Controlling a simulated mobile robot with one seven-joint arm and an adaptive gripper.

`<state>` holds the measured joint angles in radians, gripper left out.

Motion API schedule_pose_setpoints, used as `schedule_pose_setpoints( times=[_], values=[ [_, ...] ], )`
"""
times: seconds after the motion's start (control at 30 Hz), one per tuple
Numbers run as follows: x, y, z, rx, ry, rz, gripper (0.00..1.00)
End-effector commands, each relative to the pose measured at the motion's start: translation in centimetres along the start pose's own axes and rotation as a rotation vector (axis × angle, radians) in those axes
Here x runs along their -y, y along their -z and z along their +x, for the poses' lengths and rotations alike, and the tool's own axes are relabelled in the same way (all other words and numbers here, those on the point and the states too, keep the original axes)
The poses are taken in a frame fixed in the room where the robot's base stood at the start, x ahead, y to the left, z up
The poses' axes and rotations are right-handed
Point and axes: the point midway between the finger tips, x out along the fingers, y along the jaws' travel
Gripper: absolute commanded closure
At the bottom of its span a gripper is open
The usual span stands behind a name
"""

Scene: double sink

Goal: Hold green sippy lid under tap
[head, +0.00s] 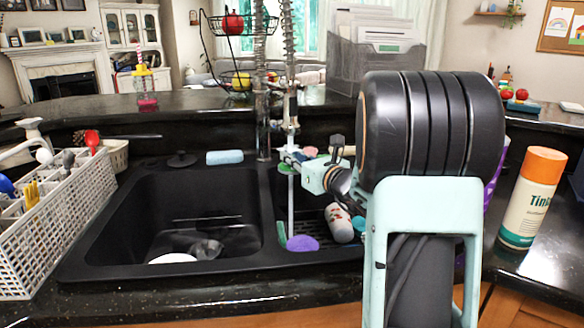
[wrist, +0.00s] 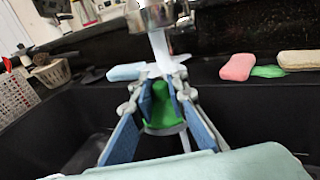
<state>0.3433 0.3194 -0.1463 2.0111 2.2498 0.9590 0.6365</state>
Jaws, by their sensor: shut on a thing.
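My gripper (wrist: 163,105) is shut on the green sippy lid (wrist: 163,122), which sits between its blue finger pads in the wrist view. The metal tap (wrist: 160,14) is just above and beyond the fingertips, with a pale water stream (wrist: 158,46) coming down from it. The stream meets the fingertip area; how much of it lands on the lid is unclear. In the head view, my gripper (head: 290,157) is over the right basin (head: 322,233), below the tap (head: 292,110). A small green bit of the lid (head: 285,168) shows there, and water (head: 291,203) falls below it.
The left basin (head: 150,215) holds a white dish (head: 172,258). A purple item (head: 302,243) and a patterned white bottle (head: 340,222) lie in the right basin. A blue sponge (head: 225,157) is on the back ledge. A dish rack (head: 45,235) stands left, an orange-capped bottle (head: 533,198) right.

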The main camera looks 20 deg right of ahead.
Motion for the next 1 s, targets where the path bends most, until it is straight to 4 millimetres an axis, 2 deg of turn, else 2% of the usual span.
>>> schedule_pose_setpoints(
  times=[0.17, 1.0],
  values=[
    [-0.2, 0.0, -0.5, 0.001, 0.0, 0.0, 1.0],
    [-3.0, 0.3, -6.6, 0.001, 0.0, -0.001, 1.0]
  ],
)
